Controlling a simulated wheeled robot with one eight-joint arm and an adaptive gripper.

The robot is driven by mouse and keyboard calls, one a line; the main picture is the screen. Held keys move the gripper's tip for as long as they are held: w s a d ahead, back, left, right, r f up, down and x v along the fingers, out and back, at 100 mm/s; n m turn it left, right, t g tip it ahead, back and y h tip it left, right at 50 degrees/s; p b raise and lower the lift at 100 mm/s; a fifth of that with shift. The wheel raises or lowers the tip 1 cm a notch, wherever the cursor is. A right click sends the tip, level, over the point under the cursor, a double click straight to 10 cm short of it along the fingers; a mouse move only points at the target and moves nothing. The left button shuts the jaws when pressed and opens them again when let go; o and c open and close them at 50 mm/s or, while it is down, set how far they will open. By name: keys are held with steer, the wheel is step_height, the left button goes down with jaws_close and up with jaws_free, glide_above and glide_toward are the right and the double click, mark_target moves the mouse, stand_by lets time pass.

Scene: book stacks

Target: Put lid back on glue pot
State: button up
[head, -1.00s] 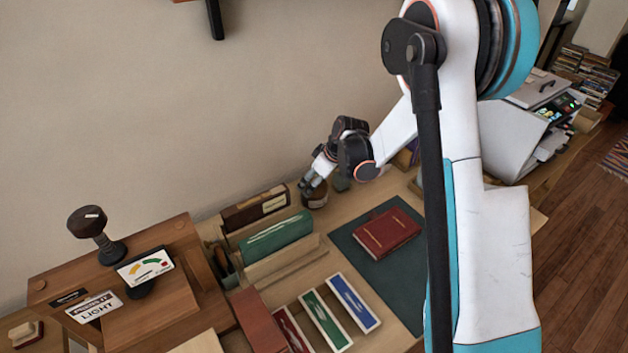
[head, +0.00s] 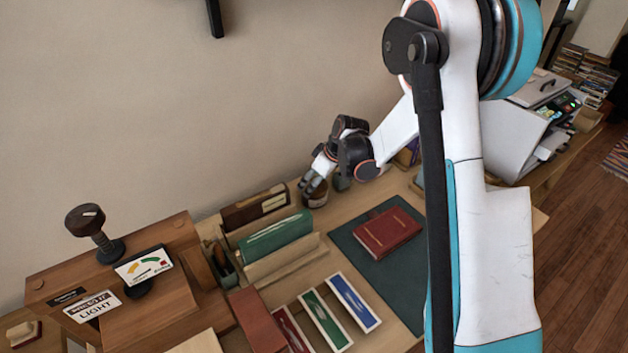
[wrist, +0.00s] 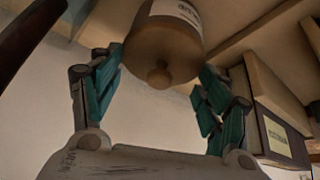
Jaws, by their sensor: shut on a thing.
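The glue pot (head: 315,200) is a small dark brown jar near the wall, behind the green mat. In the wrist view the glue pot (wrist: 180,8) shows a white label at the top edge. The brown lid (wrist: 160,52) with its round knob faces the wrist camera, in line with the pot; I see no clear gap between them.
A small grey-green jar (head: 341,181) stands close to the right of the pot. A rack with a green book (head: 275,234) is to the left. A red book (head: 386,232) lies on the green mat (head: 370,265). A wooden press (head: 120,290) stands front left.

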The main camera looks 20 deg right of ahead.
steer(key=o, duration=1)
steer(key=shift+o, duration=0.9)
steer(key=shift+r+p, duration=2.05)
steer(key=shift+r, duration=1.5)
